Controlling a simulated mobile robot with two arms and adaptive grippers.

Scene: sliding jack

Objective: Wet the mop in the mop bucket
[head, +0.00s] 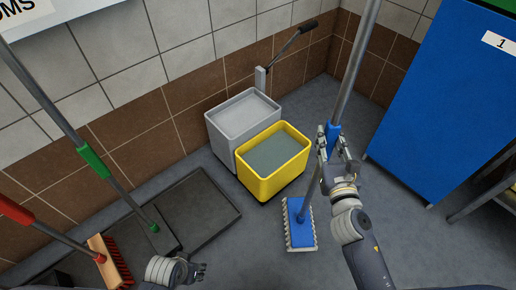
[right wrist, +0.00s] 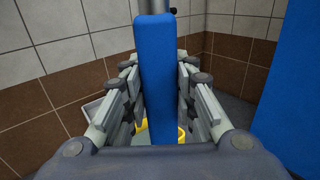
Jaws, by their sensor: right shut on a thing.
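The mop is a grey pole with a blue grip and a blue flat head (head: 299,222) with a pale fringe. Its head is down at the grey floor, to the right of and in front of the yellow mop bucket (head: 268,180). The bucket holds grey-green water. My right gripper (head: 335,147) is shut on the mop's blue grip (right wrist: 158,85), and the pole leans up to the right. My left gripper (head: 195,271) is low at the bottom edge, left of the mop head; its fingers are too small to read.
A grey wringer tub (head: 243,114) with a black-ended lever stands behind the yellow bucket. A green-gripped pole (head: 93,160) and a red brush (head: 112,262) stand at left by a dark tray (head: 205,207). A blue cabinet (head: 436,105) stands at right.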

